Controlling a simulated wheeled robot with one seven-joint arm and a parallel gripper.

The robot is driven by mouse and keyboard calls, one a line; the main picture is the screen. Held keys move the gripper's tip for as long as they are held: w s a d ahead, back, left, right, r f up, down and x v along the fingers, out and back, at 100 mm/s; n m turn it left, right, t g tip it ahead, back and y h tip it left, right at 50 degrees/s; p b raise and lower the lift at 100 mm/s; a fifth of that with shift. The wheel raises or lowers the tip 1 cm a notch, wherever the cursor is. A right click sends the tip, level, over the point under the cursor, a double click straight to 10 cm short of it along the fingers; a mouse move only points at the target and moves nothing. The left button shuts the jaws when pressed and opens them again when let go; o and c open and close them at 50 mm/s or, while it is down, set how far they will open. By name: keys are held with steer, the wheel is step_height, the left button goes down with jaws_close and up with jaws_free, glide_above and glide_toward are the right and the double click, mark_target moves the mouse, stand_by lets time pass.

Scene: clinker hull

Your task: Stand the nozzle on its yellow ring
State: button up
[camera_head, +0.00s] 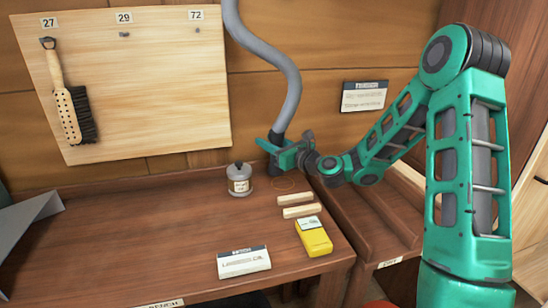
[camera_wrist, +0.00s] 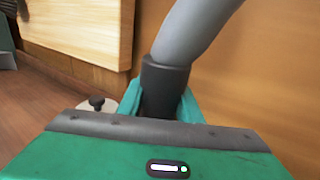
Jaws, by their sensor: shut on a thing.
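The nozzle (camera_head: 274,168) is the dark end piece of a grey hose (camera_head: 288,75) that hangs down from above. My gripper (camera_head: 276,150) is shut around the nozzle, which looks about upright. In the wrist view the nozzle (camera_wrist: 164,88) sits between my jaws, with the hose rising from it. The yellow ring (camera_head: 284,184) is a thin outline on the bench top, a little to the right of and nearer than the nozzle's lower end. I cannot tell whether the nozzle touches the bench.
Two pale wooden strips (camera_head: 297,204), a yellow device (camera_head: 314,238) and a labelled card (camera_head: 243,262) lie nearer on the bench (camera_head: 130,240). A board (camera_head: 135,95) with a brush (camera_head: 72,108) is on the wall.

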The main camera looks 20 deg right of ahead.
step_height(320, 180, down, 6)
steer(key=w+d, duration=0.1)
steer(key=d, duration=0.1)
steer(key=shift+d+r, duration=0.15)
steer(key=shift+d, duration=0.1)
steer(key=shift+w, duration=0.1)
steer(key=o, duration=1.2)
